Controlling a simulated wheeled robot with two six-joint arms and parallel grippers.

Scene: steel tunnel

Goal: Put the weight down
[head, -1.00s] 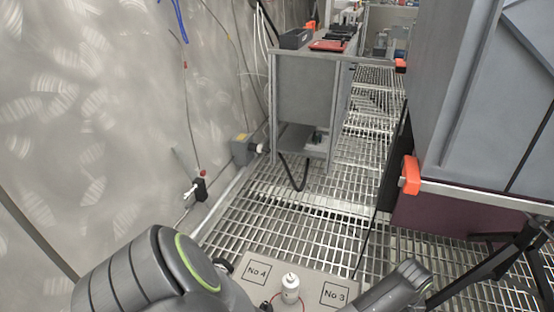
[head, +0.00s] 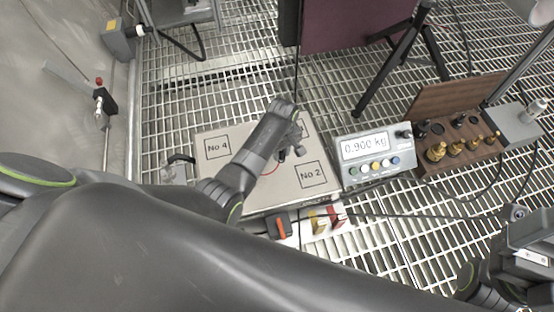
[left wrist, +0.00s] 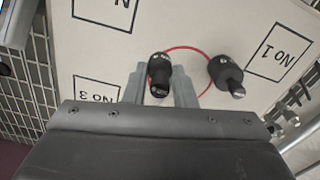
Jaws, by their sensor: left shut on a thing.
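My left gripper (head: 292,148) reaches over the pale scale plate (head: 238,132) in the head view. In the left wrist view its fingers (left wrist: 160,88) are shut on a black weight (left wrist: 160,70), over the red ring (left wrist: 190,48) drawn on the plate. I cannot tell whether the weight touches the plate. A second black weight (left wrist: 226,72) is close by on the right, near the "No 1" square (left wrist: 277,52). The scale display (head: 366,145) reads 0.900 kg. Part of my right arm (head: 510,265) shows at the lower right; its jaws are unclear.
A wooden rack (head: 455,115) with brass and black weights stands right of the display. A black tripod stand (head: 400,50) is behind the plate. Coloured blocks (head: 325,220) lie at its front edge. Cables cross the grating floor (head: 390,235). A wall is at the left.

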